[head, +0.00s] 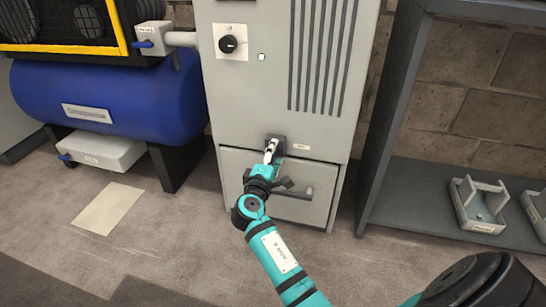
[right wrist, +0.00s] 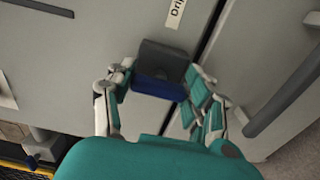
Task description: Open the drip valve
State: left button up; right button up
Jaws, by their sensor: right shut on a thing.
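The drip valve is a small dark grey block (right wrist: 165,58) with a blue handle (right wrist: 160,87) on the front of the grey cabinet. A partly visible label reading "Drip" (right wrist: 175,12) is next to it in the right wrist view. In the head view the dark block (head: 278,140) sits just above the drawer, mostly behind my gripper. My right gripper (head: 271,150) is at the valve, and in the right wrist view its fingers (right wrist: 162,96) are on either side of the blue handle, shut on it. The handle is hidden in the head view. My left gripper is not in view.
The grey cabinet (head: 240,90) has a black knob (head: 228,44) above and a drawer handle (head: 295,192) right of my wrist. A blue tank (head: 120,95) with blue-handled valves stands left. A shelf (head: 400,205) with grey trays (head: 478,204) stands right.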

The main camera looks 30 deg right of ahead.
jog(key=shift+f, duration=0.15)
jog(key=o, duration=1.2)
jog(key=v, duration=1.2)
jog(key=shift+s, duration=0.1)
